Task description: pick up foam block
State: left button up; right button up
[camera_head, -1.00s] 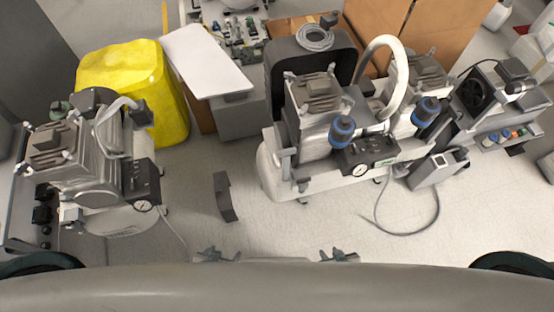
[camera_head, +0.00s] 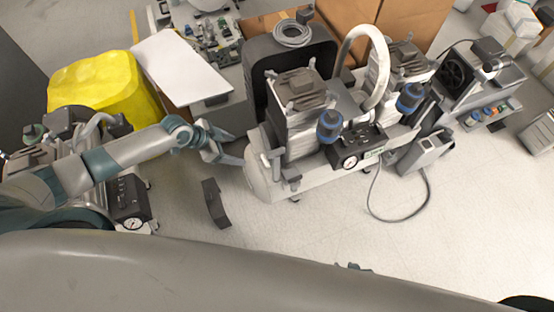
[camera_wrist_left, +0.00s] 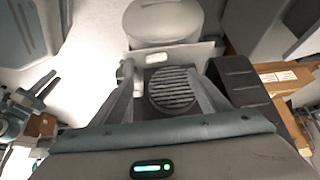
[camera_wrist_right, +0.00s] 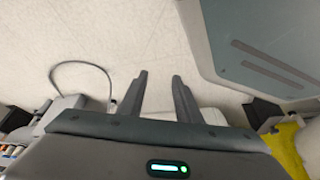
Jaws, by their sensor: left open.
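The foam block appears to be the dark grey, slightly bent block (camera_head: 215,203) on the pale floor between the two compressors in the head view. My left gripper (camera_head: 238,150) is open, above and slightly right of the block in the picture, beside the white tank's left end. In the left wrist view its fingers (camera_wrist_left: 159,66) are spread with nothing held, in front of a round ribbed grille. My right gripper (camera_wrist_right: 160,75) has its fingers apart and empty over pale floor in the right wrist view. I cannot identify the block surely in either wrist view.
A twin-head compressor (camera_head: 300,115) on a white tank stands right of the block, with a hose looping on the floor. Another compressor (camera_head: 130,205) stands at left, partly behind my arm.

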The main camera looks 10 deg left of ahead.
pick_arm(q)
jog(key=b, duration=0.4)
send_near(266, 161)
jog(key=w+f+b, duration=0.1)
jog(key=b, duration=0.1)
jog(key=w+f+b, duration=0.1)
jog(key=f+b, duration=0.1)
jog(key=b, duration=0.1)
jog(key=shift+d+f+b, duration=0.1)
jog(key=shift+d+b, duration=0.15)
jog(key=shift+b, duration=0.1)
pick_arm(e)
notch_tip(266, 161, up, 18)
jog(key=d+g, duration=0.1)
jog(key=shift+s+d+h, duration=0.2)
jog(key=shift+h, duration=0.1)
